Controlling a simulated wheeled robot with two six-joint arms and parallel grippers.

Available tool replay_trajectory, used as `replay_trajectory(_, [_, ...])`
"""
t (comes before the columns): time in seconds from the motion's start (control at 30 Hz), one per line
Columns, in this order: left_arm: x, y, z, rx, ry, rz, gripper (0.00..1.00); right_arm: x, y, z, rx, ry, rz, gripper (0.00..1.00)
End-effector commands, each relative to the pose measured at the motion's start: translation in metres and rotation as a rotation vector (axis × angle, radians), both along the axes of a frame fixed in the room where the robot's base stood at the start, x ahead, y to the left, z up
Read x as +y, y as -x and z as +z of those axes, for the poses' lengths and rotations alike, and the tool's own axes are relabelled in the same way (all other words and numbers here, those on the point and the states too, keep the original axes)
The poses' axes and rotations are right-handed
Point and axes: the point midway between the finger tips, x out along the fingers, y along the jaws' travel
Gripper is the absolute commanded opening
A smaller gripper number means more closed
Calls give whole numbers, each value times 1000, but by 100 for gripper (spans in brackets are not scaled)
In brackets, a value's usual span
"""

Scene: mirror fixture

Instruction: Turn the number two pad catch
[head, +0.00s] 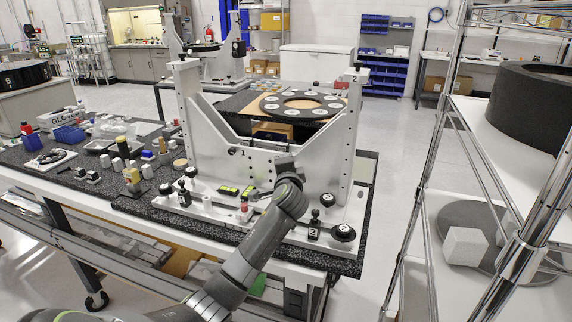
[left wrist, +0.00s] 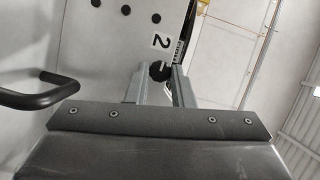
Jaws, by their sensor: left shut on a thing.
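In the left wrist view, a white plate with dark holes carries a black "2" label (left wrist: 161,41). A small dark knob (left wrist: 158,70), which appears to be the number two pad catch, sits just below that label. My left gripper (left wrist: 158,82) has its two grey fingers on either side of this knob and is shut on it. In the head view, my left arm reaches into the white fixture (head: 190,105), and its fingertips are hidden behind its wrist. A "2" label (head: 355,79) shows on top of the right upright. My right gripper is not in view.
A black handle (left wrist: 40,97) juts in at the left of the wrist view. Black knobs (head: 343,232) stand along the base front. A wire shelf (head: 440,130) stands at right; small parts crowd the table's left.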

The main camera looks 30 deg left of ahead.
Motion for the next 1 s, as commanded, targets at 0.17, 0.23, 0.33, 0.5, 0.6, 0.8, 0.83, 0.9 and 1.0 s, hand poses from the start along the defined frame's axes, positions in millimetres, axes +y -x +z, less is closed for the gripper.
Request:
replay_trajectory(0.17, [0, 0, -2, 4, 2, 1, 0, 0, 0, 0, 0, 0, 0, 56])
replay_trajectory(0.23, [0, 0, -3, 4, 2, 0, 22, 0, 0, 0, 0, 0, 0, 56])
replay_trajectory(0.33, [0, 0, -2, 4, 2, 0, 36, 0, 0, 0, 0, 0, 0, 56])
replay_trajectory(0.5, [0, 0, -1, 2, 0, 1, 43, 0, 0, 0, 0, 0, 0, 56])
replay_trajectory(0.6, [0, 0, -1, 2, -1, 0, 43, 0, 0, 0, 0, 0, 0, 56])
replay_trajectory(0.8, [-4, 5, -1, 1, -2, -1, 43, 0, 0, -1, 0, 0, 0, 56])
replay_trajectory(0.83, [-6, 7, 0, 1, -2, -2, 43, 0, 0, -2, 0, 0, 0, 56])
replay_trajectory(0.9, [-10, 13, -1, 1, 0, -1, 43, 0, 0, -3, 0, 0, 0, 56])
replay_trajectory(1.0, [-19, 26, 0, 0, 1, -2, 43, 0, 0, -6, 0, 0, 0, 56])
